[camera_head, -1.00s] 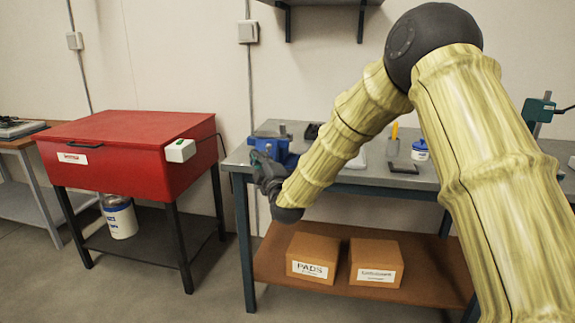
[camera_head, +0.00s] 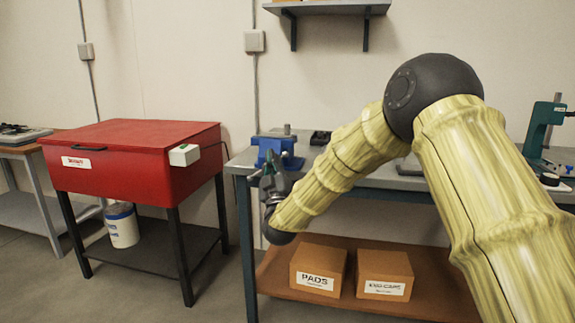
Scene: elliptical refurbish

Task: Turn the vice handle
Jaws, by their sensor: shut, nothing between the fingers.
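The blue vice (camera_head: 277,148) stands at the left front corner of the grey workbench (camera_head: 404,181). Its handle is hard to make out behind my gripper. My gripper (camera_head: 267,166) is in front of the vice at the bench's front edge, with its fingers pointing up and toward the vice. The fingers are small in the picture and look shut with nothing between them. I cannot tell whether they touch the vice or its handle.
A red cabinet (camera_head: 133,157) on legs, with a white box (camera_head: 184,154) on its side, stands left of the bench. Two cartons, PADS (camera_head: 318,268) and another (camera_head: 384,274), sit on the lower shelf. A green press (camera_head: 543,130) stands at the right.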

